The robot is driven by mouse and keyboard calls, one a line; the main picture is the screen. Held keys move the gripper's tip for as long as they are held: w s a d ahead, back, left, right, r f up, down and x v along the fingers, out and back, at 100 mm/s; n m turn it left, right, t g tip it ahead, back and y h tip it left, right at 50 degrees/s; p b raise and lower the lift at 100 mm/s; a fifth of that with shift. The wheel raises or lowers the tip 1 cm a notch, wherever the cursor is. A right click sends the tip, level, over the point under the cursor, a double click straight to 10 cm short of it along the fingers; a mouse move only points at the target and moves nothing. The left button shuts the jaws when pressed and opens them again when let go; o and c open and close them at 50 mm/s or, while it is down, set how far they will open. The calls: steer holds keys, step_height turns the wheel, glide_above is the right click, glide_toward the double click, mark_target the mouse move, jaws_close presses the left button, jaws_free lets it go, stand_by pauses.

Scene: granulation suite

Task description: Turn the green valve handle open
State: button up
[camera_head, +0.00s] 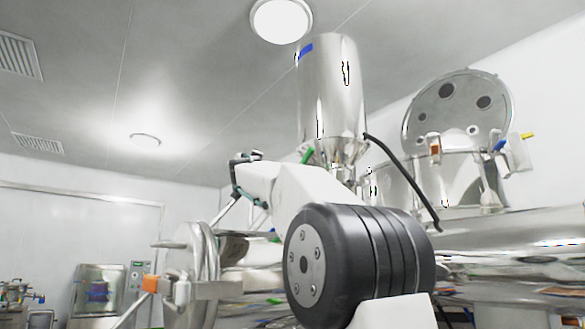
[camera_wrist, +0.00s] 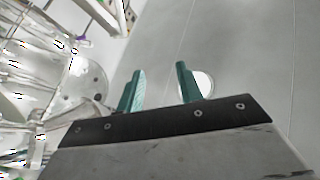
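A small green valve handle (camera_head: 306,156) shows in the head view at the lower left of the steel hopper's cone, just above my white arm.
The steel hopper (camera_head: 331,85) hangs above my arm. A raised round lid (camera_head: 458,112) stands at the right. A black hose (camera_head: 405,180) curves down right of the hopper. A steel round vessel (camera_head: 200,262) is at lower left. The upper left space is clear.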

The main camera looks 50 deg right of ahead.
steer(key=s+a+f+m+g, duration=0.3)
steer(key=s+m+g, duration=0.3)
steer(key=m+g, duration=0.6)
steer(key=s+a+f+m+g, duration=0.35)
steer(key=s+m+g, duration=0.25)
steer(key=m+g, duration=0.6)
steer(key=s+d+r+n+g, duration=0.2)
steer(key=s+d, duration=0.1)
steer(key=d, duration=0.3)
steer(key=shift+s, duration=0.3)
steer(key=shift+r, duration=0.1)
jaws_close()
